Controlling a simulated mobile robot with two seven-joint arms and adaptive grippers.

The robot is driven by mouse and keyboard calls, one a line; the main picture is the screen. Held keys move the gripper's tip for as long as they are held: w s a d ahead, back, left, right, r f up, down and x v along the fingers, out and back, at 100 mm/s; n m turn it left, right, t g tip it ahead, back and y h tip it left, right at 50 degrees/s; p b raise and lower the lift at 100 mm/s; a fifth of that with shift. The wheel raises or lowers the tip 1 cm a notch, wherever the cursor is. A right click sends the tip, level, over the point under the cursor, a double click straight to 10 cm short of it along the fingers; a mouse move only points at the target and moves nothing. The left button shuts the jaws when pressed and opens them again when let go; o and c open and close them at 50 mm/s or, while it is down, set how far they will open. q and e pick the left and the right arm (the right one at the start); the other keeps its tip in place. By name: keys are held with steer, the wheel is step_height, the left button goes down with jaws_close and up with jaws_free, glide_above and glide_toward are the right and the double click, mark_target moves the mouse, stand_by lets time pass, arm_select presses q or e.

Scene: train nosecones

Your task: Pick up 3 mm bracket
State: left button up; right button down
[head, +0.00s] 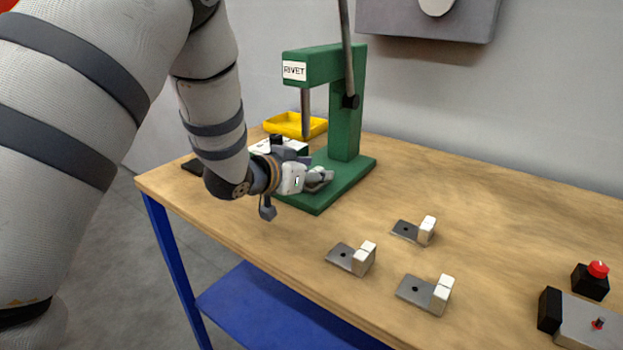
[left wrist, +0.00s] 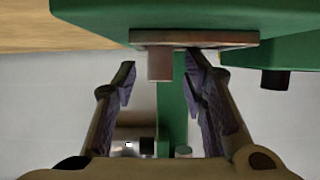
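Three small brackets stand on the wooden table in the head view, each a dark flat plate with a hole and a pale block at its right end: a back one (head: 412,231), a front left one (head: 350,258) and a front right one (head: 424,293). I cannot tell which is the 3 mm bracket. My left gripper (head: 319,179) is over the base of the green rivet press (head: 346,120), away from these brackets. In the left wrist view its fingers (left wrist: 160,82) are apart, with a short grey-brown stub (left wrist: 160,65) showing between them. My right gripper is not in view.
A yellow tray (head: 294,125) stands behind the press. A white item (head: 290,146) is partly hidden behind my left gripper. A red-button box (head: 592,280) and a grey fixture (head: 590,323) are at the right. The table is clear between press and brackets.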

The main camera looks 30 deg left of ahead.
arm_select(q)
jaws_close()
steer(key=shift+r, duration=0.15)
